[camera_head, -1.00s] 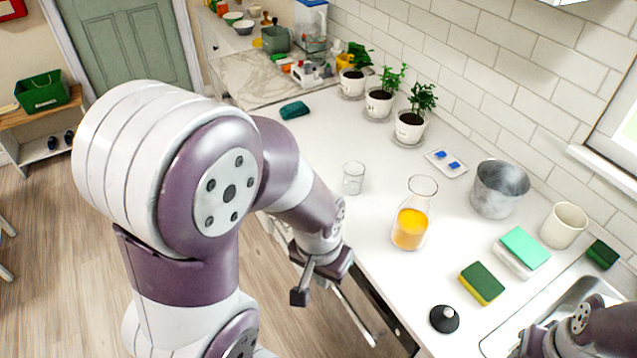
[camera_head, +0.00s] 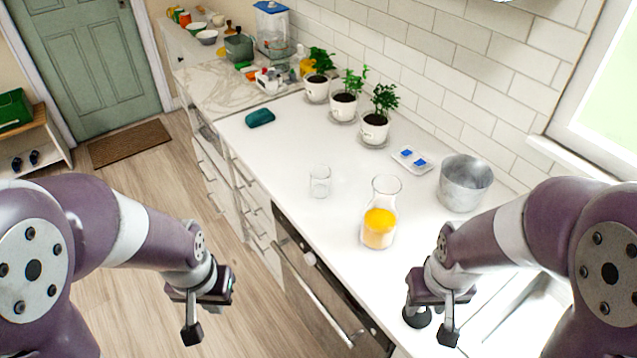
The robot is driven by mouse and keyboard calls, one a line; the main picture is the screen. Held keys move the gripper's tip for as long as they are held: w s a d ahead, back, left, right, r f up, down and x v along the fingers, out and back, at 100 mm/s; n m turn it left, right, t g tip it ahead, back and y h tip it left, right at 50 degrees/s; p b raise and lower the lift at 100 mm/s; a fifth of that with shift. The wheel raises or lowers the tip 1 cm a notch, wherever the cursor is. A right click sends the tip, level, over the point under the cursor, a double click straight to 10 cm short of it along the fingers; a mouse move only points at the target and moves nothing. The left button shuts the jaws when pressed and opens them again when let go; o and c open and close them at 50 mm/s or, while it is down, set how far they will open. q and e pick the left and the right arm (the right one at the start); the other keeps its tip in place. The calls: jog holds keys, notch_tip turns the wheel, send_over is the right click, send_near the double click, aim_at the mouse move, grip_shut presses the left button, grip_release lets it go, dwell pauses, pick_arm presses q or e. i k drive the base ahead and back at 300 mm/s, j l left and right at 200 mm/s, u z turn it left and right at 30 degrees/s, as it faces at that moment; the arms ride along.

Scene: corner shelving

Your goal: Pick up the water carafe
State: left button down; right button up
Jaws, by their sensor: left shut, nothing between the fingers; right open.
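The carafe (camera_head: 380,228) is clear glass with a narrow waist and a flared mouth. It stands upright on the white counter, and its lower part holds orange liquid. My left gripper (camera_head: 192,332) is shut and empty, low over the floor in front of the cabinets, well left of the carafe. My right gripper (camera_head: 447,334) is open and empty, below and right of the carafe in the picture, apart from it.
An empty glass (camera_head: 320,182) stands left of the carafe and a metal pot (camera_head: 464,182) to its right. Potted plants (camera_head: 375,125) line the wall.

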aim_at(380, 216)
jog(key=z, duration=0.55)
jog(key=i+j+z, duration=0.2)
jog(key=j+z, duration=0.25)
jog(key=i+j+z, duration=0.1)
jog(key=j+z, duration=0.9)
jog(key=j, duration=0.85)
jog(key=j+z, duration=0.1)
jog(key=j, duration=0.85)
jog(key=k, duration=0.1)
